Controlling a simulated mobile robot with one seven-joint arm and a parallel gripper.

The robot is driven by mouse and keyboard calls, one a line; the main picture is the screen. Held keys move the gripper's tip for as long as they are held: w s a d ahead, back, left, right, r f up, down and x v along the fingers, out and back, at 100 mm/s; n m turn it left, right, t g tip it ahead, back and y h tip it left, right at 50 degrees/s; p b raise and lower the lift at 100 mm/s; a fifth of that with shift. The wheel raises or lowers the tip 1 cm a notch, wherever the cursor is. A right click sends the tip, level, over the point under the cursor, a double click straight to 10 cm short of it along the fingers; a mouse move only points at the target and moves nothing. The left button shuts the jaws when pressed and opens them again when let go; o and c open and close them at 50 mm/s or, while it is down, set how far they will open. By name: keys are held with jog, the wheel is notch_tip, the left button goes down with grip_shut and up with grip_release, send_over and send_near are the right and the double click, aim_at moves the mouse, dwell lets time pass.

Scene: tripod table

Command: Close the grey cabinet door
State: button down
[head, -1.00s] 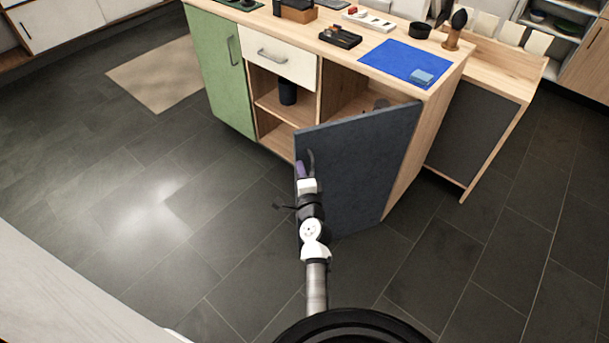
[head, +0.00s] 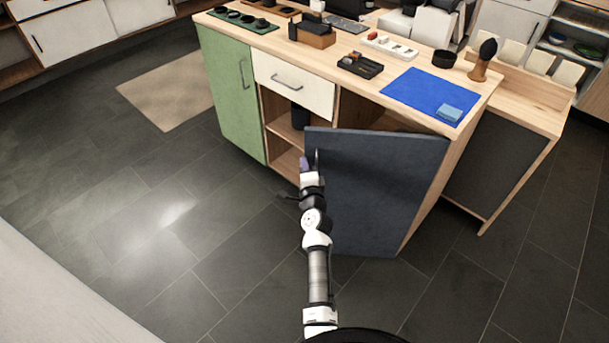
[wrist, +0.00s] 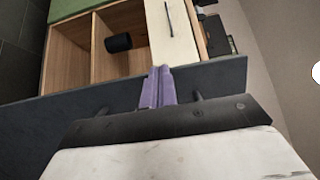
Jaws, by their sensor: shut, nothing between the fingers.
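The grey cabinet door (head: 370,190) stands part open, hinged at the right side of the cabinet and swung out toward me. My gripper (head: 305,163) is at the door's free left edge, near its upper corner. In the wrist view the shut purple fingers (wrist: 157,88) reach across the door's dark edge (wrist: 215,80), with nothing between them. I cannot tell for sure whether they touch the door. Behind the door, the cabinet's open wooden shelves (head: 284,130) show. The door's handle is mostly hidden by my gripper.
A green door (head: 228,85) and a white drawer (head: 292,80) are shut on the cabinet's left. A black cylinder (head: 299,117) stands on a shelf. The worktop holds a blue mat (head: 420,92) and several small items. Dark floor (head: 130,200) is clear at left.

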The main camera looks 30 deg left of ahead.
aim_at(308, 158)
jog(key=w, duration=0.1)
jog(key=w+a, duration=0.1)
jog(key=w, duration=0.1)
jog(key=w+a, duration=0.1)
jog(key=w, duration=0.1)
jog(key=shift+w+b, duration=0.25)
jog(key=shift+b, duration=0.1)
jog(key=w+a+m+t+h+b, duration=0.1)
jog(key=w+m+h+b, duration=0.3)
jog(key=w, duration=1.2)
jog(key=shift+w+a+t+h+b, duration=0.15)
jog(key=shift+a+t+h+b, duration=0.25)
jog(key=shift+t+h, duration=0.65)
jog(key=shift+s+m+h, duration=0.2)
jog(key=shift+m+h, duration=0.05)
jog(key=shift+m, duration=0.05)
